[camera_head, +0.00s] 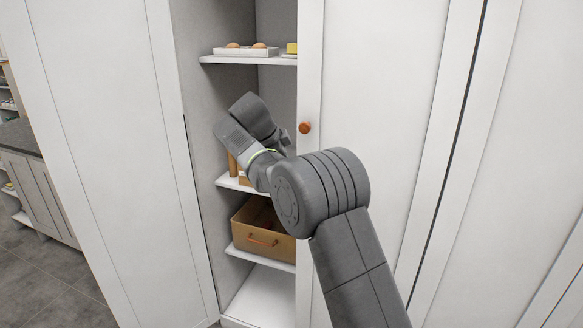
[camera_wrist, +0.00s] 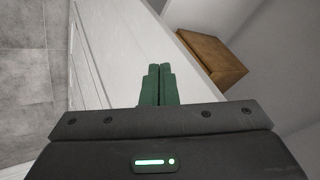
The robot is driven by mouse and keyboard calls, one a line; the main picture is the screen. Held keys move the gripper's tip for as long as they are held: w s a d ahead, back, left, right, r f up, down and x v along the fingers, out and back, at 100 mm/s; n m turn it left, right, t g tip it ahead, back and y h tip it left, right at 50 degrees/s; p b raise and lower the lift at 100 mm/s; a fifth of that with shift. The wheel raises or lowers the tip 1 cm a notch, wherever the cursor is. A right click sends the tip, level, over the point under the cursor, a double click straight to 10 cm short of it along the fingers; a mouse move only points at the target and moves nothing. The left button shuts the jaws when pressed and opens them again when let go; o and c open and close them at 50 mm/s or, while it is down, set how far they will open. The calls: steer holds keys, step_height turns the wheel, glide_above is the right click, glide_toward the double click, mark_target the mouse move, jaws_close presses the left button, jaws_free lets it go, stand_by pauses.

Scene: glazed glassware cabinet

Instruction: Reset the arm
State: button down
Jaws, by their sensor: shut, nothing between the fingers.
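My arm (camera_head: 330,190) reaches up from the bottom of the head view and bends left in front of the open part of a white cabinet. Its wrist end is by the middle shelf, left of the door edge. My gripper's fingertips cannot be made out in the head view. In the wrist view my gripper (camera_wrist: 157,72) shows two dark green fingers pressed side by side, with nothing between them.
The cabinet door (camera_head: 375,90) with a round wooden knob (camera_head: 305,128) stands close to the arm. The upper shelf (camera_head: 225,60) holds a tray of eggs (camera_head: 245,51). A brown box (camera_head: 262,240) sits lower down. Tiled floor (camera_head: 50,285) lies at left.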

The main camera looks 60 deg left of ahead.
steer(key=a+v, duration=0.1)
steer(key=v, duration=0.5)
steer(key=shift+s+a, duration=0.25)
steer(key=shift+s, duration=0.2)
steer(key=shift+r, duration=0.15)
